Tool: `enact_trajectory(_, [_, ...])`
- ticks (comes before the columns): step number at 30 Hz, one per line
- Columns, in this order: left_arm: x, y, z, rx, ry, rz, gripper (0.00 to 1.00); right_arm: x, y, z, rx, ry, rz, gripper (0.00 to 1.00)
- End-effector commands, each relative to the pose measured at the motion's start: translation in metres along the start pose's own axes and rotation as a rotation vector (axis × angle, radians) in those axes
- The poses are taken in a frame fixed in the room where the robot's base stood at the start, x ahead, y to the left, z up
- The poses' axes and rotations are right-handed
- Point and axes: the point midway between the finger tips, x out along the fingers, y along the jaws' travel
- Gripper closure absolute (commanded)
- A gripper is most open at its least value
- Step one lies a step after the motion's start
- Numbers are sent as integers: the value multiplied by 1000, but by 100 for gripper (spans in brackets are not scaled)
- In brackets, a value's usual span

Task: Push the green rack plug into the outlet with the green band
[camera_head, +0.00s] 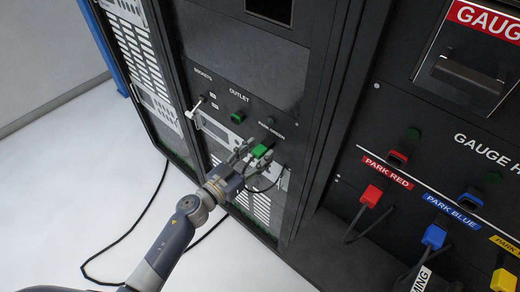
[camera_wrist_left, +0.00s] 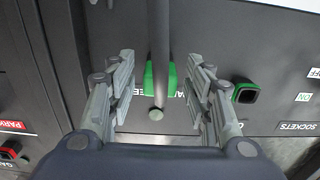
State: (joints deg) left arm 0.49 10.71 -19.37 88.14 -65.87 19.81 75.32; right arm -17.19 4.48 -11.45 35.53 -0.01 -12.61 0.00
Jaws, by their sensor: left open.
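The green rack plug (camera_head: 260,151) is at the panel just below the PARK GREEN label, with a dark cable hanging from it. The green-banded outlet (camera_head: 237,117) is up and left of it, under the OUTLET label, and looks empty. My left gripper (camera_head: 252,152) is open around the plug. In the left wrist view, the plug (camera_wrist_left: 150,82) lies between the two spread fingers (camera_wrist_left: 160,88), with a gap on each side. A grey rod-like part partly covers it there. The green-banded outlet (camera_wrist_left: 245,93) is right of the fingers. My right gripper is not in view.
A switch handle (camera_head: 197,107) juts out left of the outlet. On the right cabinet, a red plug (camera_head: 371,196) and a blue plug (camera_head: 433,236) sit below their labels. A dark cable (camera_head: 130,232) lies on the pale floor, which is otherwise clear at left.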

Motion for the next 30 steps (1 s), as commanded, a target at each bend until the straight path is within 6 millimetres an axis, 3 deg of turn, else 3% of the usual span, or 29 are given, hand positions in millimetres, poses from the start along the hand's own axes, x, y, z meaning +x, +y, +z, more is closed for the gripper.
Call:
enact_trajectory(27, [0, 0, 0, 0, 0, 0, 53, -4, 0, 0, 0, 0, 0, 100])
enact_trajectory(30, [0, 0, 0, 0, 0, 0, 74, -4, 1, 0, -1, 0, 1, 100])
